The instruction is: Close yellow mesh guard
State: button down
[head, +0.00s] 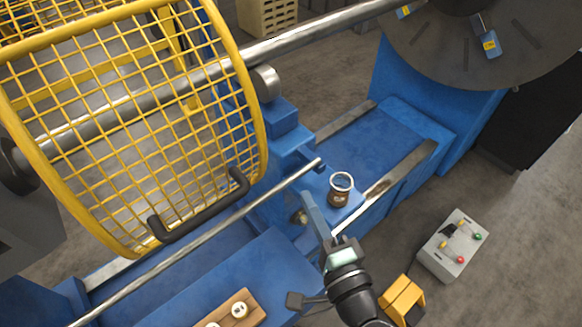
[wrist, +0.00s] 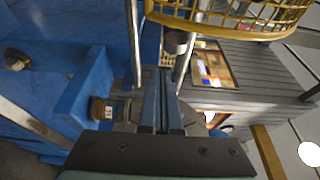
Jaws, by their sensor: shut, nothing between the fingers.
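The yellow mesh guard (head: 245,75) is a curved cage at the left of the head view, beside the steel shaft. Its lower edge carries a black handle (head: 200,222) and hangs over the blue machine bed. In the wrist view the guard's yellow rim (wrist: 215,27) crosses the top right. My gripper (head: 308,197) is shut and empty, right of the handle and apart from it, by the right end of a thin steel rod. In the wrist view the closed blue fingers (wrist: 160,75) point up the picture, below the guard. How far the guard stands open is hard to tell.
The thin rod (head: 220,228) runs slantwise past the handle. A brown cup (head: 340,190) stands on the blue bed close to my gripper. A grey control box (head: 453,246) and a yellow pedal (head: 402,299) are at right. A wooden block (head: 232,308) lies at the front.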

aim_at(274, 191)
jog(key=p+x, duration=0.1)
jog(key=x, duration=0.3)
jog(key=p+x, duration=0.2)
jog(key=x, duration=0.3)
jog(key=shift+w+a+r, duration=0.15)
jog(key=shift+r, duration=0.05)
jog(key=s+a+p, duration=0.1)
jog(key=s+a, duration=0.1)
jog(key=shift+a+p, duration=0.3)
jog(key=shift+a, duration=0.05)
jog(key=shift+s+a+f, duration=0.15)
jog(key=shift+s+a, duration=0.1)
